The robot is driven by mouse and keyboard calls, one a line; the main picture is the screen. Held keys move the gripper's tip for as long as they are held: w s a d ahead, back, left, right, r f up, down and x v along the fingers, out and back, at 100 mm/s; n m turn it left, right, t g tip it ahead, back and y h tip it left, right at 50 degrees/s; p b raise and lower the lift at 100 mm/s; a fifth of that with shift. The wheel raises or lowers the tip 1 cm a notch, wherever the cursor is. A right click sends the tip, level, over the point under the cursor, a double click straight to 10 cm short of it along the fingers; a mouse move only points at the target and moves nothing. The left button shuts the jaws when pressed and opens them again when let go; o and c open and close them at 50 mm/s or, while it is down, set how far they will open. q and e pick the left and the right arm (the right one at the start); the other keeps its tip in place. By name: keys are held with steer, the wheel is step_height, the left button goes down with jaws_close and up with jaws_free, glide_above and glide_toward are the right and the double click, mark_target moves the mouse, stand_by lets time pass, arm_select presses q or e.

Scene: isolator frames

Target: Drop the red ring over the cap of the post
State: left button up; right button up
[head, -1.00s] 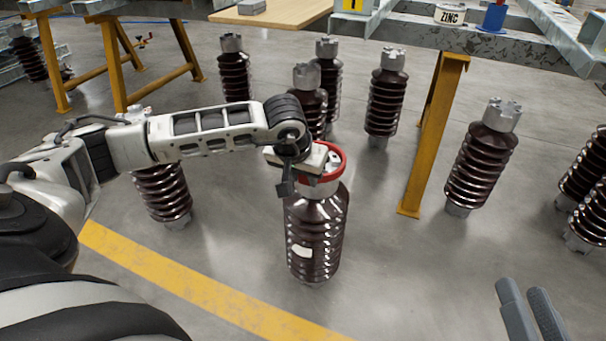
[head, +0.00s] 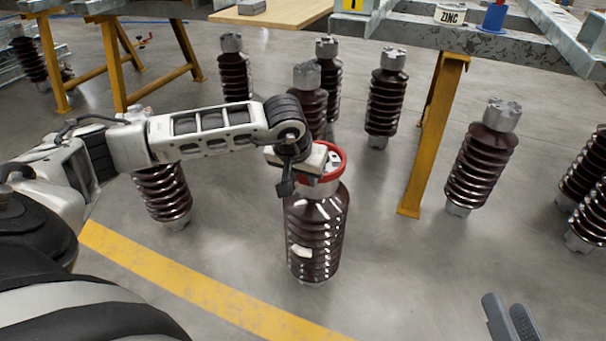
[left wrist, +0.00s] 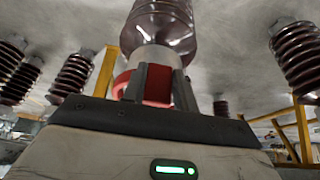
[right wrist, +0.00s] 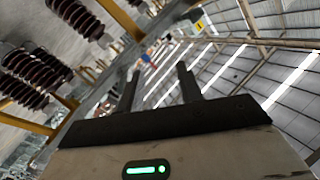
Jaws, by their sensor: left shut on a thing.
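The red ring (head: 340,163) is at the top of the nearest brown ribbed post (head: 318,238). My left gripper (head: 312,163) is shut on the ring's near left side. The left wrist view shows the red ring (left wrist: 158,84) between the two fingers, with the grey cap (left wrist: 154,58) right beside it. In the head view the cap (head: 322,188) shows below the ring, which looks level and lined up with it. I cannot tell how far the ring is around the cap. My right gripper (right wrist: 160,88) is open and empty, low at the right in the head view (head: 512,320).
Several similar posts stand around, including one behind (head: 310,105) and one to the right (head: 480,165). A yellow trestle leg (head: 432,140) stands right of the post, under a galvanised frame (head: 480,35). A yellow floor line (head: 200,290) runs in front.

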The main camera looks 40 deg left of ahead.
steer(key=shift+s+f, duration=0.1)
steer(key=shift+f, duration=0.1)
steer(key=shift+w+d+r+n+t+b, duration=0.15)
steer(key=shift+w+r+n+t+b, duration=0.4)
steer(key=shift+r, duration=0.2)
steer(key=shift+w+r, duration=0.1)
